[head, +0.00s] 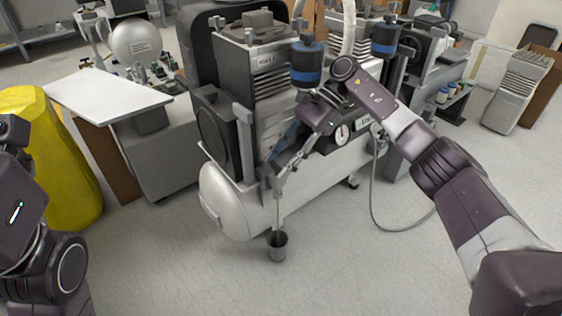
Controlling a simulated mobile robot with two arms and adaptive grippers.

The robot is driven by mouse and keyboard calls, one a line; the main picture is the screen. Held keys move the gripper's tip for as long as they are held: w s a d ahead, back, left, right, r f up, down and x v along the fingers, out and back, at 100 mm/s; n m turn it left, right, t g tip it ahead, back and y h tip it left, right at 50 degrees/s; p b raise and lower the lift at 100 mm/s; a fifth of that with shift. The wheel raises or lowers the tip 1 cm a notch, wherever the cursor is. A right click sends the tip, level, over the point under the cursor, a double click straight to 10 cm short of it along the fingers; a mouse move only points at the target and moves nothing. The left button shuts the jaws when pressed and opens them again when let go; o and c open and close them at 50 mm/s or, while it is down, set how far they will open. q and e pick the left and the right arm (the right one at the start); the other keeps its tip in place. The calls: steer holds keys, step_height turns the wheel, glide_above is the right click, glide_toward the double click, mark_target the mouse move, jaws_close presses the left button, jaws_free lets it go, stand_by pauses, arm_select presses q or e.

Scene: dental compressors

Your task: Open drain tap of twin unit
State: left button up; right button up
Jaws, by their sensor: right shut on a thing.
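The twin unit is a compressor with a silver horizontal tank (228,207), grey motor blocks and two dark canisters with blue bands on top. My right arm reaches across its front. My right gripper (279,186) points down at the tank's front side and is shut on a small part there, at the drain tap's place; the fingers largely hide the tap. A thin pale greenish line, a stream or a tube, runs from below the fingers down into a small dark cup (277,250) on the floor. My left arm shows at the left edge; its gripper is out of view.
A yellow rounded object (62,160) stands at left beside a grey cabinet with a white board (105,96). A grey hose (375,200) loops to the floor right of the tank. The floor in front is clear around the cup.

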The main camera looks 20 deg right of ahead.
steer(key=shift+d+f, duration=0.1)
steer(key=o, duration=1.2)
steer(key=shift+c, duration=0.2)
steer(key=shift+s+m, duration=0.1)
steer(key=shift+m, duration=0.2)
